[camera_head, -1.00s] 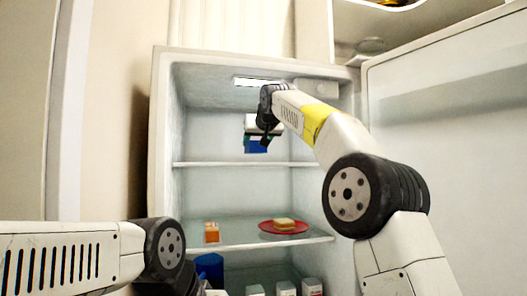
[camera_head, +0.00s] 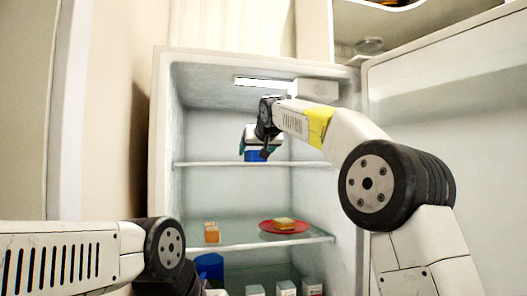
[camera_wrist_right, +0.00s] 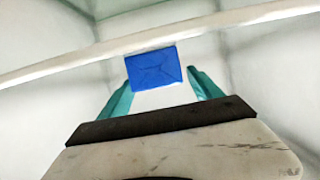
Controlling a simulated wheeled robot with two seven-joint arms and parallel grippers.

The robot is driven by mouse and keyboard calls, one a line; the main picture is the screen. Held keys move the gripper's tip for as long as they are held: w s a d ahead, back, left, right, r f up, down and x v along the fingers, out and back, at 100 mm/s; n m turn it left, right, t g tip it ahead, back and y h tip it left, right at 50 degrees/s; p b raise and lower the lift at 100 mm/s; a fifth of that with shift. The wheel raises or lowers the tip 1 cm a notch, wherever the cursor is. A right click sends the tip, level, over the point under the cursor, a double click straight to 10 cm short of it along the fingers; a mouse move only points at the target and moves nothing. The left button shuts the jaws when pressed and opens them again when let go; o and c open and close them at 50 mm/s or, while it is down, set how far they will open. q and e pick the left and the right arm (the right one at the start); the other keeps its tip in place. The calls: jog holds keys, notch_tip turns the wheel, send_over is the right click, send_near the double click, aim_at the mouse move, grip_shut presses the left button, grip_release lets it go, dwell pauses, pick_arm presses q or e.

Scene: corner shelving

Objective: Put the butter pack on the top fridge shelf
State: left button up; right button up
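The butter pack, a small blue block (camera_wrist_right: 154,68), sits between the teal fingertips of my right gripper (camera_wrist_right: 160,80) in the right wrist view. In the head view the blue pack (camera_head: 254,156) shows below the gripper, close to the front edge of the top fridge shelf (camera_head: 205,164). I cannot tell whether it touches the shelf. The gripper partly hides the pack.
The visible top shelf is otherwise clear. The shelf below holds an orange box (camera_head: 212,232) and a red plate (camera_head: 262,227) with a yellowish food item (camera_head: 284,223). A blue container (camera_head: 209,267) and small white cartons stand lower. The fridge door (camera_head: 450,130) is open on the right.

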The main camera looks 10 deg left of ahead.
jog(key=shift+r, duration=0.15)
jog(key=v, duration=1.2)
jog(key=s+d+f+m+g+h, duration=0.1)
jog(key=s+d+f, duration=0.1)
jog(key=d+f, duration=0.3)
jog(key=s+d+f+g+h, duration=0.1)
jog(key=s+d+f, duration=0.2)
jog(key=d+f, duration=0.15)
jog(key=s+d+f+m+g, duration=0.1)
jog(key=s+d+f, duration=0.4)
jog(key=s+f, duration=0.3)
jog(key=s+d+f+m+g, duration=0.1)
jog(key=s+d+f, duration=0.3)
jog(key=s+f, duration=0.4)
jog(key=s+d+f+m+g+h, duration=0.1)
jog(key=s+d+f, duration=0.4)
jog(key=f, duration=0.8)
jog(key=s+g, duration=0.1)
jog(key=s, duration=0.2)
jog(key=shift+s+d+f+g, duration=0.3)
jog(key=shift+f, duration=0.05)
